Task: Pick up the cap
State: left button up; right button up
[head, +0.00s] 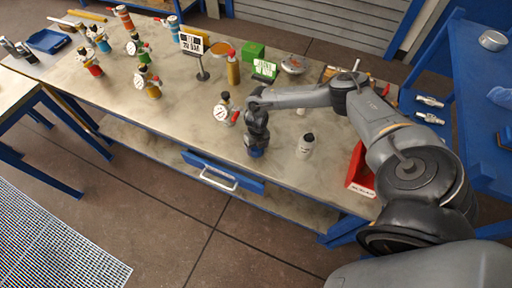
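My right arm reaches in from the right, and its gripper (257,151) points down over the front part of the grey table. Its fingers are small and dark with something blue at the tip, and I cannot tell whether they are open or hold anything. I cannot clearly pick out which thing is the cap. A round silver lid-like piece (492,40) lies on the blue shelf at the far right. A flat orange-brown disc (219,48) shows near the back of the table. My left gripper is not in view.
Several coloured flanged vessels with gauges stand on the left half, one of them green (139,47). A gauge vessel (226,109) stands left of my gripper. A white bottle (306,145) and a red bin (361,171) are to its right. The table's middle left is clear.

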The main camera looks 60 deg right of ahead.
jog(key=c, duration=0.4)
jog(key=shift+o, duration=0.2)
